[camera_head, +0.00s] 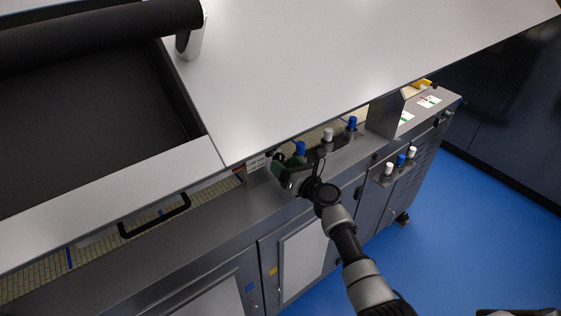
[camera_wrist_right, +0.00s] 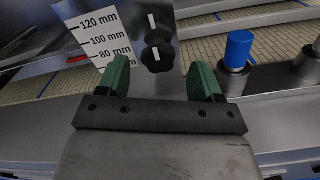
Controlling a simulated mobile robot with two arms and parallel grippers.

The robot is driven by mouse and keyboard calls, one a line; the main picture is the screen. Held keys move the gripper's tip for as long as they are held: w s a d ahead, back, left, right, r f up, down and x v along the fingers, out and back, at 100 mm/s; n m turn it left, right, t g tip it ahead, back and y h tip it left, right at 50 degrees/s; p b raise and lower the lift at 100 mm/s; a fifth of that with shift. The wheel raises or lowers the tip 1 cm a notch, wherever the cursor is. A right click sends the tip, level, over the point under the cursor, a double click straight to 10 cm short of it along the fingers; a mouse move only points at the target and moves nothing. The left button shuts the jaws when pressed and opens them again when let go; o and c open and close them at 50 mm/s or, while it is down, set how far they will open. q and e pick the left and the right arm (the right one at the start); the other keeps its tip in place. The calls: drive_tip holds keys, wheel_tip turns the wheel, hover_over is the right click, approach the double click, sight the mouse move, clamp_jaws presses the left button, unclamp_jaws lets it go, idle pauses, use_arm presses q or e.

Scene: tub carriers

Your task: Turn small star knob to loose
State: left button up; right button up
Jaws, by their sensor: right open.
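The small star knob (camera_wrist_right: 157,55) is black and lobed, with a short white mark on its face. In the right wrist view it sits on a grey metal plate, just beyond my fingertips and roughly midway between them. A dark part with another white line is directly above it. My right gripper (camera_wrist_right: 161,82) is open, with its green fingers apart and nothing between them. In the head view my right gripper (camera_head: 285,172) is at the machine's front edge, under the overhanging panel, and mostly hides the knob. My left gripper is not in view.
A millimetre scale (camera_wrist_right: 97,38) stands left of the knob. A blue-capped post (camera_wrist_right: 238,50) stands close on the right. The large grey panel (camera_head: 330,60) overhangs the area. More blue and white caps line the machine's front. Blue floor (camera_head: 470,220) is clear at right.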

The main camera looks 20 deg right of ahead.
drive_tip(key=shift+x, duration=1.4)
drive_tip(key=shift+c, duration=0.2)
drive_tip(key=c, duration=0.9)
